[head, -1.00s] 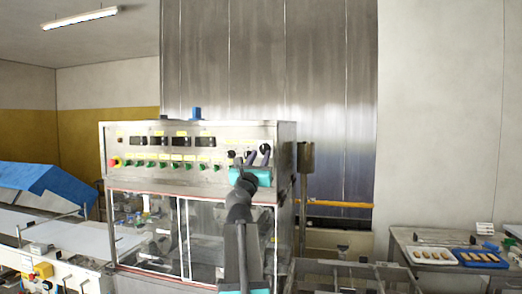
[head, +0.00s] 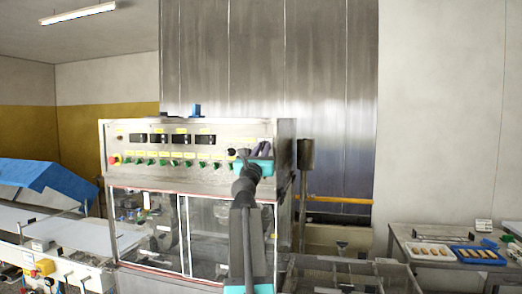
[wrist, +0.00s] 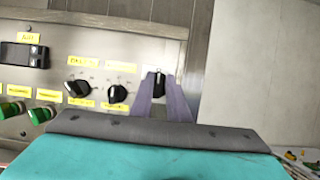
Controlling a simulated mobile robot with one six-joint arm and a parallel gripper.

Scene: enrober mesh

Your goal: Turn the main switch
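The control panel (head: 220,152) fills the upper front of the steel machine. At its right end, a black rotary knob (wrist: 160,86) on a pale plate stands upright in the wrist view; I take it for the main switch. My gripper (wrist: 158,92) has its two purple-grey fingers on either side of this knob. They look apart, but I cannot tell whether they touch it. In the head view my gripper (head: 261,147) is in front of the panel's right end and hides the knob.
Two more black knobs (wrist: 78,88) (wrist: 117,94) sit just left of my fingers, with yellow labels. Green buttons (wrist: 40,115) and dark displays (head: 181,139) are further left. A red emergency button (head: 115,160) is at the far left. Wall space right of the machine is clear.

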